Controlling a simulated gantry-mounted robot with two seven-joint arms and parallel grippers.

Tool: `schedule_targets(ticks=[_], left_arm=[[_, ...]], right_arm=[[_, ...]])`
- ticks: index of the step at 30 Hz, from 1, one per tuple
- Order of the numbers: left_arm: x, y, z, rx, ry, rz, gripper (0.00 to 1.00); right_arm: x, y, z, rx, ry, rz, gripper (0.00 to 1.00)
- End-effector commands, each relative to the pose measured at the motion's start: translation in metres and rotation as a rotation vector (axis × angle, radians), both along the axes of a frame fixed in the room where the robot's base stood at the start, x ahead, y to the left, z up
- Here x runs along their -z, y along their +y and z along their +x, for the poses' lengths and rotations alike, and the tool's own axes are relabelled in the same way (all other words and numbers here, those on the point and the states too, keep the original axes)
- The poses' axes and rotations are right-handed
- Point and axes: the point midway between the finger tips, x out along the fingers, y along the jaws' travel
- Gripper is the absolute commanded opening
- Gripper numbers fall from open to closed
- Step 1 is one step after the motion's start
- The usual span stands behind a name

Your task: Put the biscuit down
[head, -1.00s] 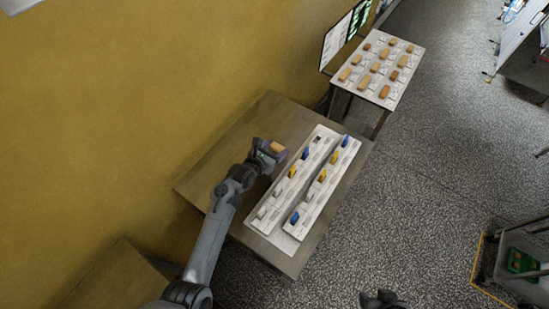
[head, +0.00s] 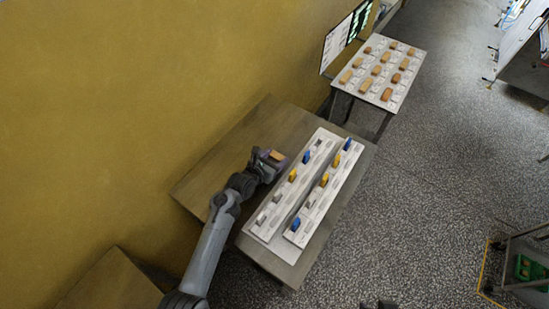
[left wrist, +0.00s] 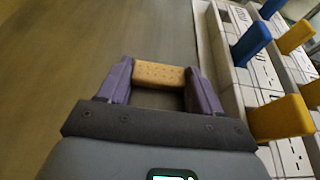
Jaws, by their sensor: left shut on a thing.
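The biscuit (left wrist: 159,74) is a tan, flat-sided block with small holes, held crosswise between the two purple fingers of my left gripper (left wrist: 160,85). In the head view the biscuit (head: 277,155) shows at the tip of my left gripper (head: 275,158), over the brown table (head: 225,165), just left of the white strips. I cannot tell whether the biscuit touches the table. Of my right gripper (head: 378,304), only dark tips show at the bottom edge of the head view, and its opening is unclear.
Two white strips (head: 320,145) with blue, yellow and grey upright pieces lie along the table's right side. In the left wrist view, yellow (left wrist: 280,118) and blue (left wrist: 250,43) pieces stand close right of the gripper. Another table (head: 415,60) holds several biscuits. Bare tabletop lies left.

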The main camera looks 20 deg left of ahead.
Motion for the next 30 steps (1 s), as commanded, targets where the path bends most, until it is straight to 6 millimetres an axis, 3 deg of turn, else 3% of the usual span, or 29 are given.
schedule_targets(ticks=[5,6,11,24,30], left_arm=[[0.012,0.0,-0.002,-0.001,0.012,0.001,0.48],[0.012,0.001,-0.002,-0.001,0.013,0.002,0.68],[0.015,0.0,-0.004,0.001,0.02,0.003,0.9],[0.016,-0.003,-0.005,0.007,0.022,0.003,0.9],[0.003,-0.004,-0.006,0.01,0.02,0.003,0.9]], right_arm=[[0.002,-0.001,0.0,-0.002,0.0,-0.003,0.43],[0.002,-0.001,0.0,-0.004,-0.001,-0.004,0.43],[0.002,-0.002,0.0,-0.007,-0.001,-0.011,0.43],[0.002,-0.002,0.0,-0.005,0.0,-0.008,0.43],[-0.001,-0.001,0.0,-0.002,-0.001,-0.003,0.43]])
